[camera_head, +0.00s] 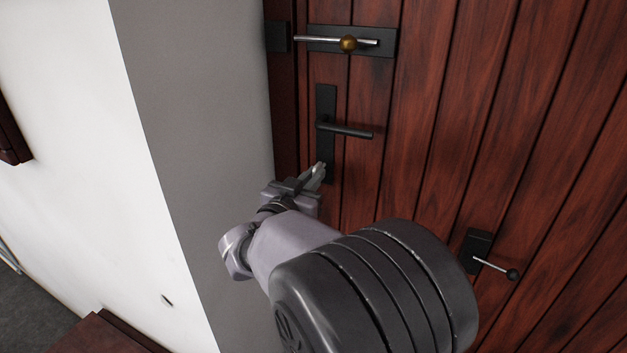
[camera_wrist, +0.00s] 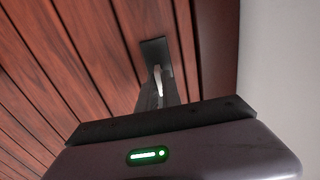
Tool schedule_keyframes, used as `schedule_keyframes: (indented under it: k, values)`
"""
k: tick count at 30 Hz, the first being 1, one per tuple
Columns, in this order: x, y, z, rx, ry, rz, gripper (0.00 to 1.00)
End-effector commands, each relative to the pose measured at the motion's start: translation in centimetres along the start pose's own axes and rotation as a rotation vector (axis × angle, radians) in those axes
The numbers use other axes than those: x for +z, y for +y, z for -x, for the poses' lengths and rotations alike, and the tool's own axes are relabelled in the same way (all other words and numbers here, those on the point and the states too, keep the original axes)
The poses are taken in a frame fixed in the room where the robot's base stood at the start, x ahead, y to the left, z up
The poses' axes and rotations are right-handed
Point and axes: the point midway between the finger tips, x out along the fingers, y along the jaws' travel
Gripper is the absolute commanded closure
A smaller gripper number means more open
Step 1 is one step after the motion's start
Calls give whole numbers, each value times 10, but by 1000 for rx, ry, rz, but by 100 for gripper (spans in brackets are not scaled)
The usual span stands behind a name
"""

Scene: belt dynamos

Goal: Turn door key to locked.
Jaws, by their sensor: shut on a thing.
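A red-brown plank door (camera_head: 450,110) fills the right side of the head view. A black lock plate (camera_head: 326,104) with a dark lever handle (camera_head: 345,130) is on it. My gripper (camera_head: 318,172) is at the lower end of this plate, below the lever. In the wrist view, my gripper (camera_wrist: 158,92) reaches to the dark plate (camera_wrist: 155,50). Its fingers are shut on a small pale piece, the door key (camera_wrist: 157,74), at the plate. The key is mostly hidden by the fingers, and its turn angle cannot be told.
A slide bolt with a brass knob (camera_head: 348,43) is above the lever. A small black plate with a thin ball-ended lever (camera_head: 497,267) is at the lower right of the door. A grey wall (camera_head: 195,110) stands close to the left of my gripper.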

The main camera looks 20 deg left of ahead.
Motion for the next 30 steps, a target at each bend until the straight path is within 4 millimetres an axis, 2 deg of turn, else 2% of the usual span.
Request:
schedule_keyframes:
  k: [12, 13, 15, 25, 28, 30]
  values:
    - [-1, 0, 0, 0, 1, -4, 100]
    - [-1, 0, 0, 0, 1, -4, 86]
    - [-1, 0, 0, 0, 1, -4, 72]
    - [0, 0, 2, -1, 0, -3, 71]
    - [-2, -1, 14, -2, 1, -2, 71]
    - [-3, -1, 30, -3, 0, -1, 71]
